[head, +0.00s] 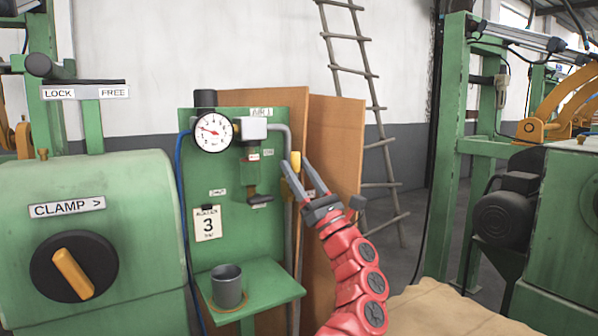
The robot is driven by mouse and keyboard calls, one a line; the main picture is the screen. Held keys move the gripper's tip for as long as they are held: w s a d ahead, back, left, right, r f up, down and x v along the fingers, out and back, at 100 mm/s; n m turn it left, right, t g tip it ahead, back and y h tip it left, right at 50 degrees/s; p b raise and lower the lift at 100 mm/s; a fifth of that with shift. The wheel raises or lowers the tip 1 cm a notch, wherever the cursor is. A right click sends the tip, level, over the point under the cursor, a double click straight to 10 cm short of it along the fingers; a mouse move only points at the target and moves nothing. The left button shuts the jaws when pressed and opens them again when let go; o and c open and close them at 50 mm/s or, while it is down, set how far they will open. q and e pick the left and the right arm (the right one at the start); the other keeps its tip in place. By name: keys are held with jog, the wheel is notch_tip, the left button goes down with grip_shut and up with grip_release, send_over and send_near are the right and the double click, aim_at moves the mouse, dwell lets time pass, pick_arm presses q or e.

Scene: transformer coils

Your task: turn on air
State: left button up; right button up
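The air panel (221,180) is an upright green board labelled AIR, with a round white pressure gauge (213,132) whose red needle points up and left. A grey pipe (288,238) runs down its right edge. A yellow valve handle (295,161) shows on this pipe.
A green shelf (262,285) below the panel holds a dark grey cup (227,286). A green machine with a CLAMP knob (73,273) stands at left. Brown boards (335,150) and a ladder (378,150) stand behind. Green machinery (560,230) fills the right.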

pick_arm(q)
jog(key=shift+s+d+f, duration=0.15)
jog(key=shift+d+f, duration=0.05)
jog(key=s+d+p, duration=0.1)
jog(key=s+d, duration=0.7)
jog(key=d, duration=0.1)
jog(key=shift+s+f, duration=0.15)
jog(key=shift+f, duration=0.1)
jog(key=shift+d, duration=0.1)
